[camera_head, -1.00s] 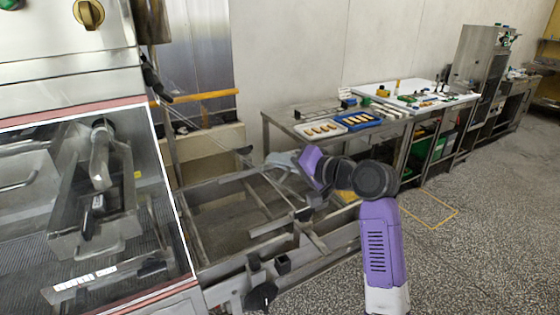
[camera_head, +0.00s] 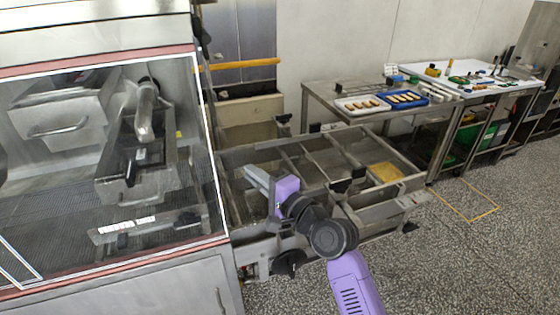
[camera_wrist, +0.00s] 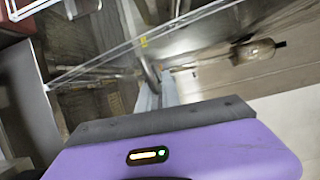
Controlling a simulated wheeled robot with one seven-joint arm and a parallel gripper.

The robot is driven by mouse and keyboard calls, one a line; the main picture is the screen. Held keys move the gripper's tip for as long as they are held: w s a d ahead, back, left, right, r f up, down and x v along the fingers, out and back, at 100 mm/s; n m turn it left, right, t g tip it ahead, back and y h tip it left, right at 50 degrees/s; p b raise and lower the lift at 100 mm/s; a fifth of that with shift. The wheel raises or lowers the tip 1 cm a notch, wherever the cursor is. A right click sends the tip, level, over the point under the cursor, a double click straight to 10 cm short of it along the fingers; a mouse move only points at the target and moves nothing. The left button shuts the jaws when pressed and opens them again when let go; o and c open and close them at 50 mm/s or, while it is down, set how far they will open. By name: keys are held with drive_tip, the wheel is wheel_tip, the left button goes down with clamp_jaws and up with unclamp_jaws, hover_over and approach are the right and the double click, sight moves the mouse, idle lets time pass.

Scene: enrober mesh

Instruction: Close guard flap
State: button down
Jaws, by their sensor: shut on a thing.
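The enrober's clear front panel (camera_head: 75,130), edged in white, fills the left of the head view. The guard flap is see-through and hard to make out there. In the wrist view a thin pale edge, which looks like the guard flap (camera_wrist: 100,68), runs diagonally in front of my fingers. My gripper (camera_head: 254,178) is beside the enrober's right end, above the metal frame. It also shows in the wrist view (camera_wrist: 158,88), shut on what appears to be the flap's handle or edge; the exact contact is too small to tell.
The open metal frame (camera_head: 310,150) extends right from the enrober below my gripper. A yellow bar (camera_head: 240,64) crosses behind. A steel table (camera_head: 330,100) bears a white tray (camera_head: 345,104) and a blue tray (camera_head: 425,90). The speckled floor at the lower right is free.

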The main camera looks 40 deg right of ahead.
drive_tip(key=shift+m, duration=0.8)
drive_tip(key=shift+w+a+f+p, duration=0.15)
drive_tip(key=shift+w+a+f, duration=0.1)
drive_tip(key=shift+a, duration=0.65)
drive_tip(key=shift+w+a+f+p, duration=0.1)
drive_tip(key=shift+w+a+p, duration=0.1)
drive_tip(key=shift+a, duration=0.65)
drive_tip(key=shift+w+a+f+p, duration=0.1)
drive_tip(key=shift+w+a+f, duration=0.15)
drive_tip(key=shift+a, duration=0.65)
drive_tip(key=shift+a+r, duration=0.1)
drive_tip(key=shift+a, duration=0.05)
drive_tip(key=c, duration=1.5)
unclamp_jaws()
drive_tip(key=shift+c, duration=0.2)
drive_tip(key=shift+d+r, duration=0.1)
drive_tip(key=shift+d, duration=0.1)
drive_tip(key=s, duration=0.2)
drive_tip(key=s+b, duration=0.1)
drive_tip(key=s, duration=0.4)
drive_tip(key=shift+s+d+f, duration=0.3)
drive_tip(key=shift+d, duration=0.1)
